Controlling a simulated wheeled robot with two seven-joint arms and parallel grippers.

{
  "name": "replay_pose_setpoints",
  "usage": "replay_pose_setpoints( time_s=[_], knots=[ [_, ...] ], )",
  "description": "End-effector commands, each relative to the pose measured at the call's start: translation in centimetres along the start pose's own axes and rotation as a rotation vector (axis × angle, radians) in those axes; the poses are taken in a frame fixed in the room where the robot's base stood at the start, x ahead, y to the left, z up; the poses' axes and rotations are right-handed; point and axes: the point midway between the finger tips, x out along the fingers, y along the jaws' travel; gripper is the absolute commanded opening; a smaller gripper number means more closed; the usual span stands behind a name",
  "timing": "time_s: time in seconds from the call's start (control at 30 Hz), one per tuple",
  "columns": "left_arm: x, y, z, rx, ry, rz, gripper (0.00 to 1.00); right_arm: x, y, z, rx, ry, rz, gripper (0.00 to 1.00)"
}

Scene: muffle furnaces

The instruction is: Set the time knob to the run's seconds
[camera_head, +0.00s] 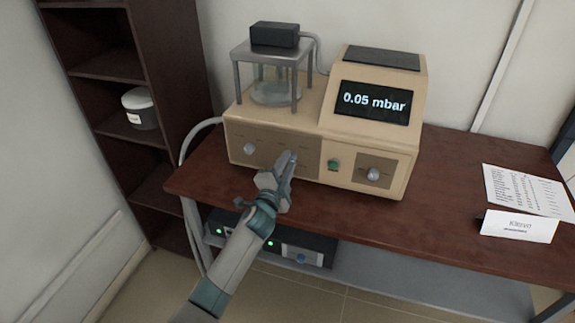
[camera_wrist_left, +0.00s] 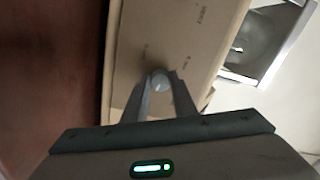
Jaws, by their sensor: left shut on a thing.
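The beige machine (camera_head: 300,115) stands on the table, its dark display reading "0.05 mbar". Its front panel bears a left knob (camera_head: 249,149), a green button (camera_head: 333,165) and a right knob (camera_head: 374,174). My left gripper (camera_head: 288,160) is at the panel between the left knob and the green button. The panel lettering is too small to read, so I cannot tell which knob is for time. My right gripper is out of view.
A glass chamber (camera_head: 272,86) in a metal frame tops the machine. A printed sheet (camera_head: 526,190) and a name card (camera_head: 518,227) lie and stand on the right of the wooden table (camera_head: 450,210). A black unit (camera_head: 300,252) with green lights sits below. A dark shelf (camera_head: 110,65) is at left.

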Motion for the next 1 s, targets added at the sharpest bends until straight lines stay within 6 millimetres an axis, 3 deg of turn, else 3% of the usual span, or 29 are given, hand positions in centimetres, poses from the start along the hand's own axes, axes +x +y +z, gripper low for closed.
replay_pose_setpoints(
  time_s=[0.5, 1.0],
  knots=[
    [-0.07, 0.1, 0.09, 0.459, -0.001, 0.004, 0.02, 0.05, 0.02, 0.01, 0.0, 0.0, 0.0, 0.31],
    [-0.05, 0.04, 0.1, 0.626, -0.002, 0.004, 0.02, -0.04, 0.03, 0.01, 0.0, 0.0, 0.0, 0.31]
  ],
)
